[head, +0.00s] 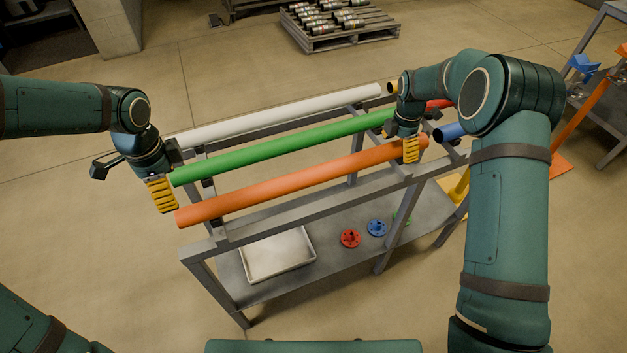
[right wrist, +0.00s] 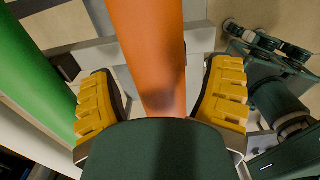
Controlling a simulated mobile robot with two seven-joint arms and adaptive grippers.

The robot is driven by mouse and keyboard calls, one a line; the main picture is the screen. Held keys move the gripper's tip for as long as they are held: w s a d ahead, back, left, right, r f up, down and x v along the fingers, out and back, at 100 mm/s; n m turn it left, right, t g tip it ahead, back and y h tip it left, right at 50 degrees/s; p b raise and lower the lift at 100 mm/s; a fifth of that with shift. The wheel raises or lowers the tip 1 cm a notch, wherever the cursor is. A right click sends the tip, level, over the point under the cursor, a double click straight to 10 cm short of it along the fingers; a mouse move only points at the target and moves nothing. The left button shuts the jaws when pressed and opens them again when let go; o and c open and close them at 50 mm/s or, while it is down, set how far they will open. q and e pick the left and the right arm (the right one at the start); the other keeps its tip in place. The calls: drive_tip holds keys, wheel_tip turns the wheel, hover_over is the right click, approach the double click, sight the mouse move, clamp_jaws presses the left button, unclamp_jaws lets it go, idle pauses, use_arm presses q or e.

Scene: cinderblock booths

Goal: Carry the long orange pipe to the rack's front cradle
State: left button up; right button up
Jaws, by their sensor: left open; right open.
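The long orange pipe (head: 300,181) lies slanting across the front of the grey rack (head: 330,200), in front of a green pipe (head: 285,147). I cannot tell whether it rests fully in the front cradle (head: 222,230) or slightly above it. My right gripper (head: 409,150) is open at the pipe's right end. In the right wrist view the orange pipe (right wrist: 150,45) runs between its spread yellow fingers (right wrist: 160,100). My left gripper (head: 164,194) is open at the pipe's left end. Its far finger is hidden, so its exact fit around the pipe is unclear.
A white pipe (head: 285,116) lies at the rack's back. Short blue (head: 450,131) and red (head: 438,104) pipe ends show at right. The lower shelf holds a white tray (head: 278,256), a red flange (head: 350,238) and a blue flange (head: 376,228). A loaded pallet (head: 345,37) stands behind on open floor.

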wheel_tip(320, 180, up, 11)
drive_tip(key=shift+f, duration=0.1)
use_arm(q)
drive_tip(key=shift+s, duration=0.1)
idle(1.1)
